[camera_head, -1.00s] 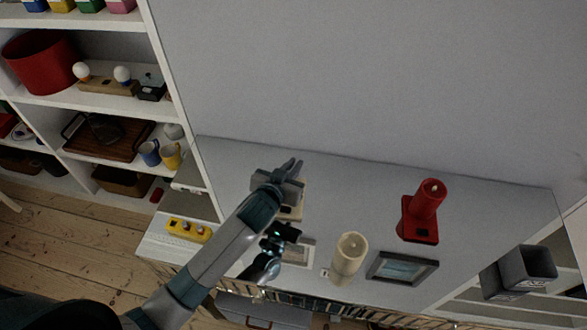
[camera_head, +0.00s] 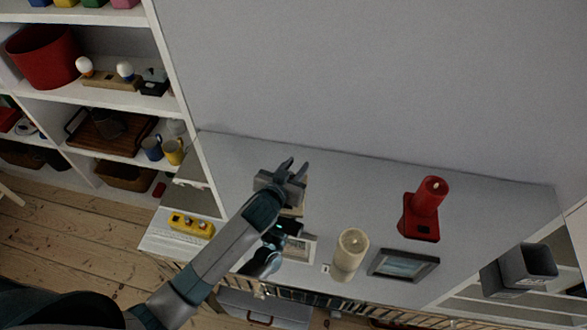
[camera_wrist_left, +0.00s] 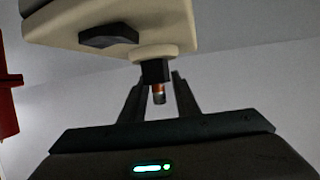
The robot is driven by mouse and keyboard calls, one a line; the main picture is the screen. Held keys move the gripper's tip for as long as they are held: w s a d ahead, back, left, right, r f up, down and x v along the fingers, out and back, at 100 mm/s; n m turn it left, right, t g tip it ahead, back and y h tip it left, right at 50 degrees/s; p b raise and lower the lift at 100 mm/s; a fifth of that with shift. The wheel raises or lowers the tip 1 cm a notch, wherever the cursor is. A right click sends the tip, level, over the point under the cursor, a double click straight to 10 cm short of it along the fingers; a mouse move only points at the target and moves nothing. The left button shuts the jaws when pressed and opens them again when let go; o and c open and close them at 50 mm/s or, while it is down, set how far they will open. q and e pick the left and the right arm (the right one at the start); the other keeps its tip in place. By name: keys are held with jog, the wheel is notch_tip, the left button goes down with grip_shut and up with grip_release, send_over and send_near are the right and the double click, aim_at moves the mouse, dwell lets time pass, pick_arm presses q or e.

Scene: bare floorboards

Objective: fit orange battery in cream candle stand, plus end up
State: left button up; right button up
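The cream candle stand (camera_wrist_left: 75,28) fills the top of the left wrist view, which looks upside down. Its base carries a dark block, and a round collar holds a black socket. The orange battery (camera_wrist_left: 158,90) lines up with this socket, silver end outward; its polarity mark is unreadable. My left gripper (camera_wrist_left: 158,92) has a finger on each side of the battery, with visible gaps. In the head view the left gripper (camera_head: 293,168) is over the stand, which is mostly hidden. A dark part with a green light, probably my right gripper (camera_head: 288,229), sits just in front; its fingers are unclear.
A cream candle (camera_head: 349,254) stands to the right, near a framed picture (camera_head: 403,265). A red candle stand (camera_head: 420,225) is farther right, with a grey open box (camera_head: 528,265) beyond. A yellow block (camera_head: 191,225) is at left. The cabinet top behind is clear.

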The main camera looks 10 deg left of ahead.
pick_arm(q)
jog(key=shift+r, duration=0.15)
jog(key=shift+s+r, duration=0.1)
jog(key=shift+s, duration=0.35)
jog(key=b+v, duration=0.2)
jog(key=v, duration=0.9)
jog(key=shift+a, duration=0.1)
